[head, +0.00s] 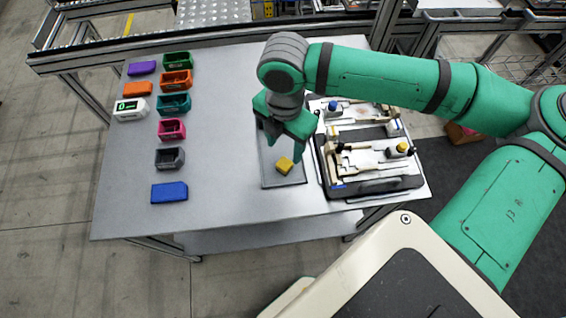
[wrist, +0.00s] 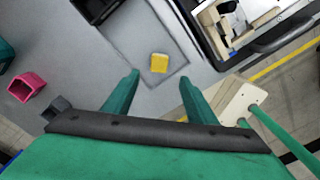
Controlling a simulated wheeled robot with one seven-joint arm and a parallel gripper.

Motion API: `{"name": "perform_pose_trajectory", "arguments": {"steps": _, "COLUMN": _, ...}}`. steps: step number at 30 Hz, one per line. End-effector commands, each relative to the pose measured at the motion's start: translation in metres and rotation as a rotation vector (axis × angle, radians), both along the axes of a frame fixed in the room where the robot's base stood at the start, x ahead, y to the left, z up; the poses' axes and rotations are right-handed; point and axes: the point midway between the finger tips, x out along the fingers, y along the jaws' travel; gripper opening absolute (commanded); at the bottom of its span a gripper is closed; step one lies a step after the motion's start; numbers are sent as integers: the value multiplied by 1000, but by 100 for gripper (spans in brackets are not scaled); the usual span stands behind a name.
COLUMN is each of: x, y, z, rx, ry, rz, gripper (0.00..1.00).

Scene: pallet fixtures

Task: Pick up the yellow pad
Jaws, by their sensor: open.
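The yellow pad (head: 284,166) is a small block lying on a grey rectangular tray or mat (head: 268,180) on the table. In the wrist view the yellow pad (wrist: 159,63) lies ahead of my fingertips and between their lines, apart from both. My gripper (head: 287,158) is above the tray, close to the pad in the head view. In the wrist view my gripper (wrist: 160,80) has its two green fingers spread wide with nothing between them. The pad is not hidden in either view.
A fixture board (head: 370,183) with clamps and knobs stands just right of the tray. At the left are several coloured bins, including a pink one (head: 171,129), and a blue block (head: 169,192). The table (head: 222,120) between them and the tray is clear.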

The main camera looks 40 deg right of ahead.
Motion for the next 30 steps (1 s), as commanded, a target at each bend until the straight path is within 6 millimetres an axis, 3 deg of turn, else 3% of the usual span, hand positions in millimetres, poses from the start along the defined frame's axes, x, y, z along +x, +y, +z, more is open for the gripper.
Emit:
{"name": "perform_pose_trajectory", "arguments": {"steps": 3, "x": 0, "y": 1, "z": -18, "rx": 2, "ry": 0, "rz": 0, "gripper": 52}}
{"name": "perform_pose_trajectory", "arguments": {"steps": 11, "x": 1, "y": 0, "z": -37, "rx": 1, "ry": -2, "rz": 0, "gripper": 52}}
{"name": "perform_pose_trajectory", "arguments": {"steps": 21, "x": 3, "y": -1, "z": -79, "rx": 3, "ry": -2, "rz": 4, "gripper": 52}}
{"name": "perform_pose_trajectory", "arguments": {"steps": 30, "x": 4, "y": 0, "z": -85, "rx": 1, "ry": -4, "rz": 7, "gripper": 52}}
